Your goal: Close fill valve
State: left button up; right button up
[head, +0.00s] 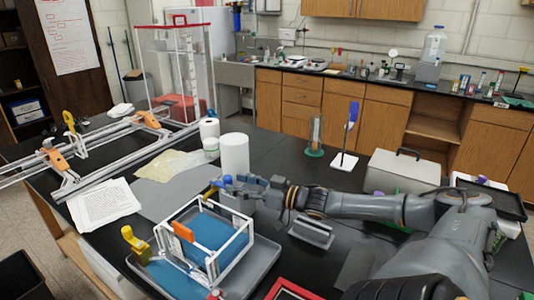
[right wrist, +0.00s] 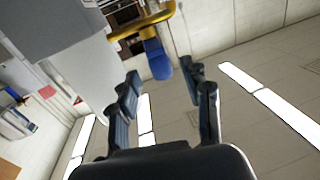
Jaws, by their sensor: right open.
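A small white extrusion frame (head: 246,243) with blue panels stands on a grey tray (head: 262,262). An orange part (head: 183,231) sits on its left side, and a yellow fitting (head: 135,244) stands at the tray's left end. In the right wrist view, a yellow pipe (right wrist: 132,32) carries a blue handle (right wrist: 157,62), which I take to be the valve. My left gripper is out of view.
A white paper roll (head: 234,154) stands just behind my right gripper. A grey metal bracket (head: 312,232) lies to the right of the tray. Papers (head: 102,204) and aluminium rails lie to the left. A grey case (head: 402,171) stands at the right.

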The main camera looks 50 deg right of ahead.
jog(key=v, duration=0.8)
dwell(0.4)
